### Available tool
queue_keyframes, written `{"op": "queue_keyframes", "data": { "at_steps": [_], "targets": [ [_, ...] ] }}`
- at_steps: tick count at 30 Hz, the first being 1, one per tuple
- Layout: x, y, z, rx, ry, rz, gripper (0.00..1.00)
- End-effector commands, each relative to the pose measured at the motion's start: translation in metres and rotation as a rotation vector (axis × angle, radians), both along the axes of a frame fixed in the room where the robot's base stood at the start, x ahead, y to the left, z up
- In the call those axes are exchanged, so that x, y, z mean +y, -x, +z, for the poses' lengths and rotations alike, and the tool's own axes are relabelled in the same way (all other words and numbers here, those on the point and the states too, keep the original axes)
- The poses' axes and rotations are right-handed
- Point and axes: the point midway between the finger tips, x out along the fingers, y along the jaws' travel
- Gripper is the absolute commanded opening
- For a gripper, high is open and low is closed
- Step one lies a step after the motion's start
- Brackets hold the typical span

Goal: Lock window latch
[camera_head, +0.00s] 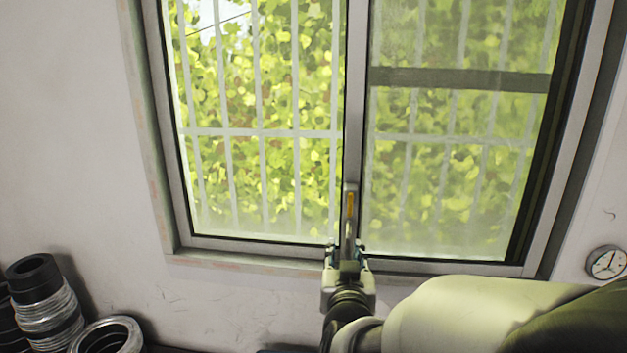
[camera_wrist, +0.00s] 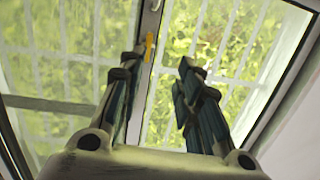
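The window latch (camera_head: 350,204) is a small yellow-orange piece on the grey vertical middle frame of the sliding window. It also shows in the wrist view (camera_wrist: 150,47), upright along the frame. My gripper (camera_head: 345,246) is just below the latch, in front of the lower end of the middle frame. In the wrist view my gripper (camera_wrist: 160,63) has its two dark fingers spread apart with nothing between them. The latch shows beyond the fingertips, nearer the left finger. I cannot tell whether a finger touches it.
The window frame (camera_head: 215,245) borders two panes, with bars and green leaves outside. Several dark and metallic rings (camera_head: 48,312) are stacked at the lower left. A round gauge or clock (camera_head: 606,263) is at the right. The wall (camera_head: 70,130) left of the window is bare.

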Motion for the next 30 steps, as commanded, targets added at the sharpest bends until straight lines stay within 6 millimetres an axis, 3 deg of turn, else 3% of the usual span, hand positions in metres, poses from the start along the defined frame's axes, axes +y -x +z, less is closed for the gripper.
{"op": "queue_keyframes", "data": {
  "at_steps": [3,11,30],
  "targets": [
    [-0.004,-0.007,0.020,-0.067,0.034,-0.046,0.32],
    [-0.010,-0.021,0.027,-0.110,0.055,-0.076,0.32],
    [-0.036,-0.149,0.027,-0.109,0.053,-0.075,0.32]
  ]
}}
